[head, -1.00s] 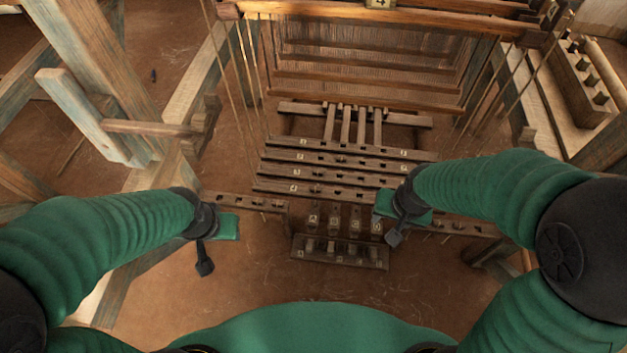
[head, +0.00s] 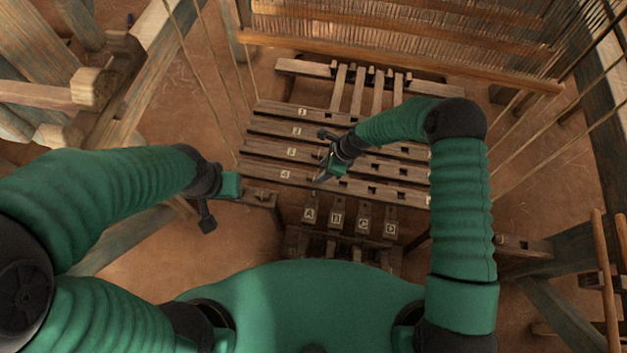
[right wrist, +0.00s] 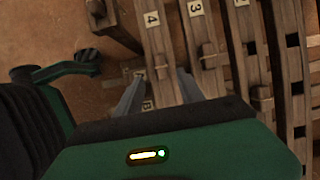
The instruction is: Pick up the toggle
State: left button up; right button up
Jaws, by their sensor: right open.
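Several parallel wooden bars numbered 1 to 4 cross the middle of the head view. Small wooden toggle-like pegs sit on them; one peg (right wrist: 162,71) on bar 4 (right wrist: 154,38) lies ahead of my right fingers in the right wrist view, and another peg (right wrist: 208,54) is on bar 3. I cannot tell which is the toggle meant. My right gripper (head: 322,177) hangs over bars 3 and 4; its two grey fingers (right wrist: 158,92) are apart, with nothing visibly held. My left gripper (head: 210,200) is left of the bars; its jaws are unclear.
Short pieces lettered A to D (head: 350,220) lie in front of the bars, close to my body. The wooden loom frame (head: 480,75), with hanging cords on both sides, stands behind. Bare brown floor (head: 160,250) shows at the left.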

aim_at(315, 176)
jog(key=shift+a+f, duration=0.1)
jog(key=shift+f, duration=0.4)
jog(key=b+x, duration=0.1)
jog(key=x, duration=0.1)
jog(key=b+x, duration=0.2)
jog(key=x, duration=0.1)
jog(key=shift+w+a, duration=0.15)
jog(key=shift+w, duration=0.1)
jog(key=shift+a, duration=0.1)
jog(key=shift+r, duration=0.1)
jog(key=shift+c, duration=0.3)
grip_shut()
